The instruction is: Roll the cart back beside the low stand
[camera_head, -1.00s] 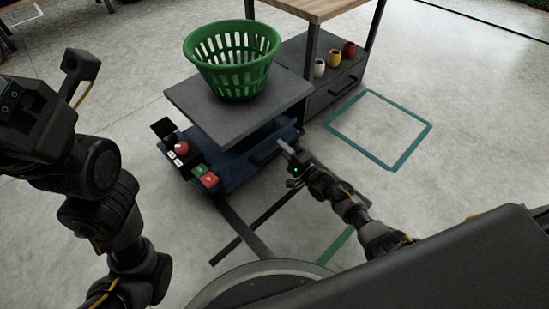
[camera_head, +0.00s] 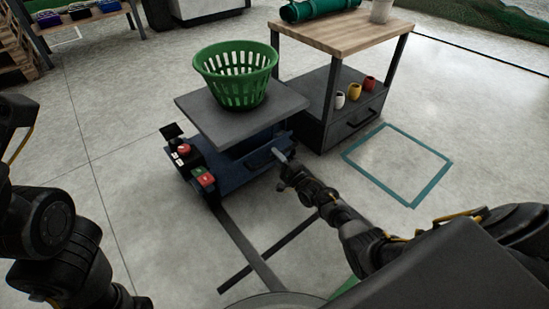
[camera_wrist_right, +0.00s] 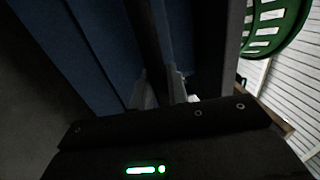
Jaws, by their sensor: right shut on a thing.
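A green slatted basket (camera_head: 238,80) stands upright on the plate. My right gripper (camera_head: 281,157) is at the cart's near right side, shut on its dark handle (camera_head: 258,163). In the right wrist view the dark bar (camera_wrist_right: 150,45) runs between the fingers (camera_wrist_right: 166,92), close to the blue side. A wood-topped stand (camera_head: 335,35) with a drawer is just right of and behind the cart. My left gripper is out of view.
A teal floor outline (camera_head: 385,182) to the right is empty. Dark tape strips (camera_head: 240,240) cross on the floor in front of the cart. Open floor lies to the left.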

